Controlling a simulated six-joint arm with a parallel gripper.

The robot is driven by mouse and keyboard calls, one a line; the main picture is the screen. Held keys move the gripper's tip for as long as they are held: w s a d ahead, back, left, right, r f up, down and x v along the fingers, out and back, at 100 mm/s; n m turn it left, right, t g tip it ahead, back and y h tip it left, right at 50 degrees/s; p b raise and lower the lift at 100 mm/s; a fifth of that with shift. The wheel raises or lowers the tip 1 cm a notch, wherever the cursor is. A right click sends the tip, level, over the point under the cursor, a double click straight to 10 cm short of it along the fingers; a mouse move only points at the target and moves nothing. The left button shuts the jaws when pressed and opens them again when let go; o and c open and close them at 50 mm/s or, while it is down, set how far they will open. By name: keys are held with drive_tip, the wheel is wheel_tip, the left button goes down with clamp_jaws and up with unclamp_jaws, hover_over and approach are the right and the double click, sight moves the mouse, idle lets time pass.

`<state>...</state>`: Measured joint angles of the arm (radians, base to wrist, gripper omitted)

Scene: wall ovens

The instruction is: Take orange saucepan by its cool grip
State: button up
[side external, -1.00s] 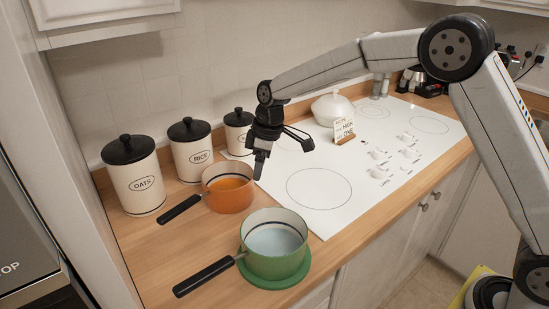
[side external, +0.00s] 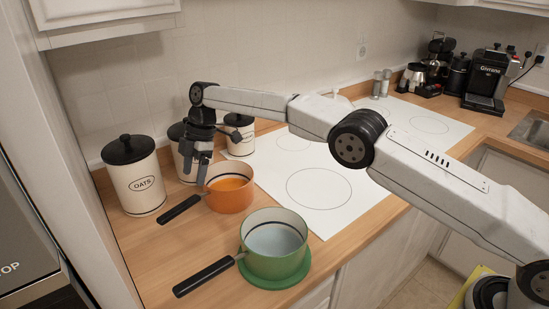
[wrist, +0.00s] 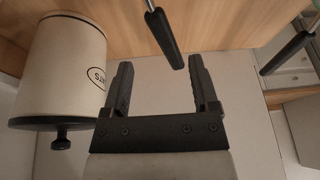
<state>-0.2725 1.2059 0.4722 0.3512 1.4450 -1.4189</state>
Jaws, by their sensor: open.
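The orange saucepan (side external: 234,201) stands on the wooden counter with orange contents. Its black handle (side external: 180,209) points to the lower left. My gripper (side external: 195,172) is open and empty, pointing down above and behind the handle, near the pan's left rim. In the wrist view, a black handle (wrist: 165,40), likely the orange pan's, hangs from the top with its end in line with the gap between my fingers (wrist: 160,62); it is not between them in contact. The pan body is outside the wrist view.
The green pot (side external: 274,262) sits on a green mat in front, its black handle (side external: 204,277) also pointing lower left. The oats canister (side external: 134,182) stands left of my gripper; the rice canister (side external: 186,165) is partly hidden behind it. The white cooktop (side external: 325,205) lies to the right.

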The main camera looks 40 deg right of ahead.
sight(181, 205)
drive_tip(key=shift+s+a+f+n+g, duration=0.15)
drive_tip(key=shift+s+a+n, duration=0.05)
drive_tip(key=shift+a+n, duration=0.5)
drive_tip(key=shift+s+a+f+n+g, duration=0.15)
drive_tip(key=shift+a+n, duration=0.45)
drive_tip(key=shift+a, duration=0.1)
drive_tip(key=shift+f, duration=0.1)
drive_tip(key=shift+x, duration=1.2)
drive_tip(key=shift+a, duration=0.1)
drive_tip(key=shift+x, duration=2.55)
clamp_jaws()
